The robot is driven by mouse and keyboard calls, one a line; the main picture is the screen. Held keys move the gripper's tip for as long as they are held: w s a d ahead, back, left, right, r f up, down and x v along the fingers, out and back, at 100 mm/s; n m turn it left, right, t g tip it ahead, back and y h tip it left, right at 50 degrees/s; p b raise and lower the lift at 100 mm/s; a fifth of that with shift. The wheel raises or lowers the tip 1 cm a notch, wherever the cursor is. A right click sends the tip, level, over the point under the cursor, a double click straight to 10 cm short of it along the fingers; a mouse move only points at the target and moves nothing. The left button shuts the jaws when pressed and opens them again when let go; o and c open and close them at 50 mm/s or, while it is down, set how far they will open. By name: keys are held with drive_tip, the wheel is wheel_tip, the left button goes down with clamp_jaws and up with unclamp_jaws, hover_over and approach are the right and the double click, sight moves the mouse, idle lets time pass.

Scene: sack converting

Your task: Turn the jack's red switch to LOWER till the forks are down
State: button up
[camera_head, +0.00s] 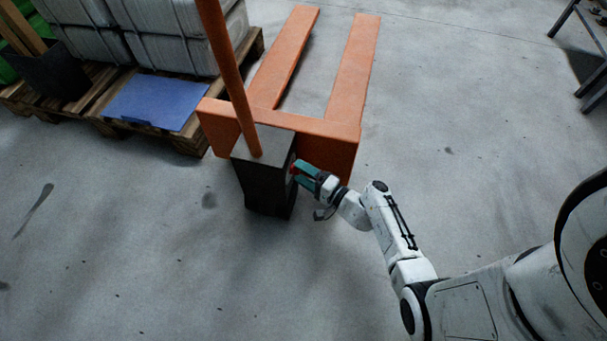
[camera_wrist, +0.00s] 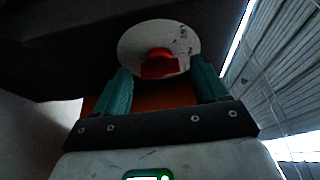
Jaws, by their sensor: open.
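The orange pallet jack (camera_head: 330,128) stands on the floor with its two forks pointing away from me. Its black housing (camera_head: 262,185) carries the orange handle. In the wrist view the red switch (camera_wrist: 160,64) sits on a round pale plate (camera_wrist: 128,42) on the dark housing. My gripper (camera_head: 298,173) is at the housing's right side. In the wrist view its teal fingers (camera_wrist: 162,82) are apart, one to each side of the switch and lower in the picture. I cannot tell whether they touch it. The switch's markings are not readable. A small bit of red shows between the fingers in the head view.
Wooden pallets with wrapped white sacks (camera_head: 165,35) and a blue sheet (camera_head: 152,101) stand at the back left. A dark metal stand (camera_head: 590,60) is at the upper right. The concrete floor around the jack's front and right is clear.

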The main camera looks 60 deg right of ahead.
drive_tip(key=shift+w, duration=0.1)
drive_tip(key=c, duration=1.1)
drive_tip(key=shift+o, duration=0.2)
